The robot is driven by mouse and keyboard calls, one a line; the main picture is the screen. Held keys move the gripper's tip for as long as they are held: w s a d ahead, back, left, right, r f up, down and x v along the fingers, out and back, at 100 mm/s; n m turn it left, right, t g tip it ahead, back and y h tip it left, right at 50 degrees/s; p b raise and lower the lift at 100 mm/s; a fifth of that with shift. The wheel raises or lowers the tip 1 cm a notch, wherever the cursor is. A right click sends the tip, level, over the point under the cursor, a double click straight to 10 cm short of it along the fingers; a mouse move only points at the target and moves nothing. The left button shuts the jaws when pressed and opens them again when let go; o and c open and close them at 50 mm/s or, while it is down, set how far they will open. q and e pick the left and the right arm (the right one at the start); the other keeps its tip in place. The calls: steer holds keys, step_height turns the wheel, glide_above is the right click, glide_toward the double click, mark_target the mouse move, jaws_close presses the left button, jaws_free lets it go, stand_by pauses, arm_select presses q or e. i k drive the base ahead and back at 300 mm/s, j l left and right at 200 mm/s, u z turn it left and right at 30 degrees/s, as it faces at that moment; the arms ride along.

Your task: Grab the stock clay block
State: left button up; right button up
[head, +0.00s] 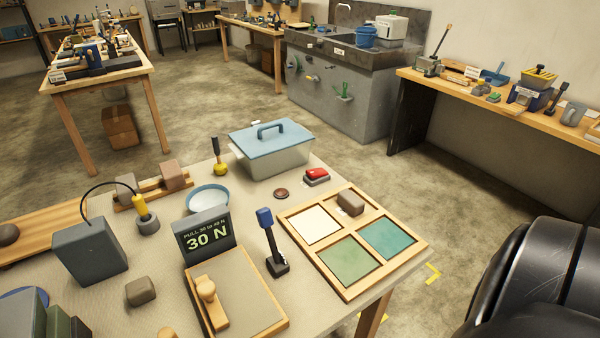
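Several clay-like blocks are on the near table, and I cannot tell which is the stock one. A brown block (351,202) sits in the upper right compartment of a wooden four-part tray (341,294). A grey-brown block (140,291) lies on the bare tabletop at the left. A pinkish-brown block (173,175) and a greyer block (126,186) rest on a slatted wooden rack (150,193) at the back left. Neither of my grippers shows in the head view.
A lidded box (272,152) stands at the table's back, with a white-blue bowl (208,198) in front. A "30 N" display (205,238), a blue-topped lever (266,222) and a grey box (90,251) stand upright. A red button (316,175) is behind the tray.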

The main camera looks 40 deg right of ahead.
mark_target(351, 201)
steer(key=l+u, duration=0.2)
steer(key=l, duration=0.25)
steer(key=l+u, duration=0.15)
steer(key=l, duration=0.3)
steer(key=k+l+u, duration=0.2)
steer(key=l, duration=0.25)
steer(key=l+u, duration=0.2)
steer(key=l, duration=0.25)
steer(key=k+l+u, duration=0.15)
steer(key=l, duration=0.25)
steer(key=i, duration=0.05)
